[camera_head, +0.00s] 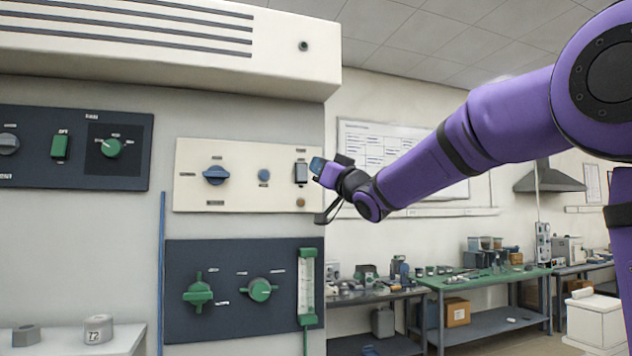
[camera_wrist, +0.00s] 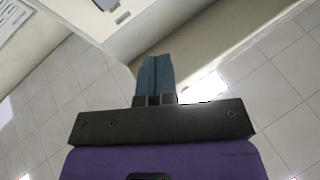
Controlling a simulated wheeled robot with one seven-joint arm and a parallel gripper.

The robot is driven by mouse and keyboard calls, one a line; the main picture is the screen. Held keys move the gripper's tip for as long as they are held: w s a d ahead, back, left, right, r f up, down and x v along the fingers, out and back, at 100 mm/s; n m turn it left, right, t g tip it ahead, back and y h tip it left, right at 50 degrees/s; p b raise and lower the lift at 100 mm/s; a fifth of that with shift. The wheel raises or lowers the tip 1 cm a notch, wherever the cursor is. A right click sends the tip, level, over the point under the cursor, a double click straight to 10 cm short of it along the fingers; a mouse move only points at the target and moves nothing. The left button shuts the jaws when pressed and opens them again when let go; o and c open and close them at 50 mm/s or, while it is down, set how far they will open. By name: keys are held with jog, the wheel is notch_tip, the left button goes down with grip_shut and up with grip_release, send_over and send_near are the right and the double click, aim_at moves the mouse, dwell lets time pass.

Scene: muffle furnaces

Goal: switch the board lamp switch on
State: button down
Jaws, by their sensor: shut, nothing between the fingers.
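A cream board (camera_head: 240,195) is on the furnace front. Near its right edge sits a dark rocker switch (camera_head: 301,173) in a pale frame, with a small orange-brown round part (camera_head: 300,202) below it. The labels are too small to read, and I cannot tell which way the rocker is tipped. My gripper (camera_head: 317,165) is shut and empty, its blue fingertips just right of the rocker; I cannot tell whether they touch. In the wrist view the shut fingers (camera_wrist: 155,75) point toward the board's edge (camera_wrist: 120,45), with small dark parts at the top.
The cream board also has a blue knob (camera_head: 216,175) and a blue button (camera_head: 264,175). A dark panel (camera_head: 180,325) with green knobs and a flow tube (camera_head: 307,285) is below. Another dark panel (camera_head: 75,180) is at left. Benches (camera_head: 485,280) stand behind at right.

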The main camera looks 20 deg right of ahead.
jog(key=shift+w+d+r+n+y, duration=0.2)
jog(key=shift+w+n+y, duration=0.1)
jog(key=shift+y, duration=0.4)
jog(key=shift+w, duration=0.1)
send_near(298, 169)
jog(key=shift+s+r+x, duration=0.1)
jog(key=shift+x, duration=0.7)
jog(key=shift+s+r+x, duration=0.1)
jog(key=shift+r+x, duration=0.05)
jog(key=shift+x, duration=0.7)
jog(key=shift+s+r+x, duration=0.1)
jog(key=shift+s+x, duration=0.05)
jog(key=shift+x, duration=0.65)
jog(key=shift+w+a, duration=0.15)
jog(key=shift+w, duration=0.1)
jog(key=shift+w, duration=0.25)
jog(key=shift+w+f, duration=0.1)
jog(key=shift+w, duration=0.2)
dwell(0.5)
jog(key=shift+s, duration=0.15)
jog(key=shift+s, duration=0.6)
